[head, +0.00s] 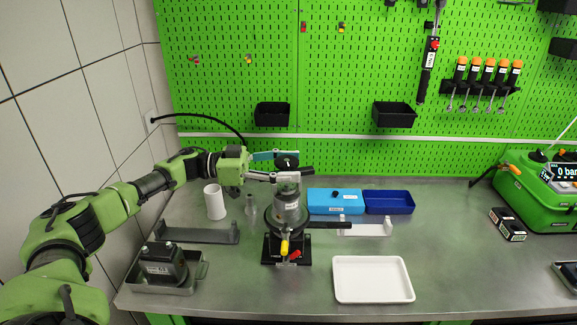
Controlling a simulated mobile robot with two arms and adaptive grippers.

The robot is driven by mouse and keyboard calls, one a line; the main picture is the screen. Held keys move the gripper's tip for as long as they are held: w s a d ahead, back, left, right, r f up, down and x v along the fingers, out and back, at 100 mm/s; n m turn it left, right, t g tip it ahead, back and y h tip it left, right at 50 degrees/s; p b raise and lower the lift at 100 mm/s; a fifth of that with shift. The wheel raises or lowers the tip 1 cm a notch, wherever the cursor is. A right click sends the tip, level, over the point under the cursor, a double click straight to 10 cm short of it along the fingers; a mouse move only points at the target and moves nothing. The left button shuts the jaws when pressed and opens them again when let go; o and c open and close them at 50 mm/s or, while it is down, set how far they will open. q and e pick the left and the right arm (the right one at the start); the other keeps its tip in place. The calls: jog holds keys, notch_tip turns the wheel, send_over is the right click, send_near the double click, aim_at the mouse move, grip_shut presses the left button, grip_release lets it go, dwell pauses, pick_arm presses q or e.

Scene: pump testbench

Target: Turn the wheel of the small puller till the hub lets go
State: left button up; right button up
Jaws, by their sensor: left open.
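The small puller with its dark wheel (286,159) stands at the top of the pump unit at the middle left of the bench. The pump body (289,208) is a grey cylinder upright on a black stand (272,250) with a yellow and a red handle in front. My left gripper (274,166) is open at the puller, with its fingers reaching from the left towards the wheel. The fingers overlap the puller in the picture, and I cannot tell whether they touch it. The hub under the puller is too small and covered to make out. My right gripper is not in view.
A white tray (372,298) lies front centre. A blue case (335,209) and dark blue bin (388,211) are behind. A white cylinder (214,201) and a grey tray (139,281) with a motor-like block (164,266) are left. A green tester (537,200) is right.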

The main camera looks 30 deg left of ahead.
pick_arm(q)
jog(key=shift+s+a, duration=0.2)
jog(key=shift+a, duration=0.35)
jog(key=v, duration=1.1)
jog(key=shift+s+d+f, duration=0.1)
jog(key=shift+d, duration=0.05)
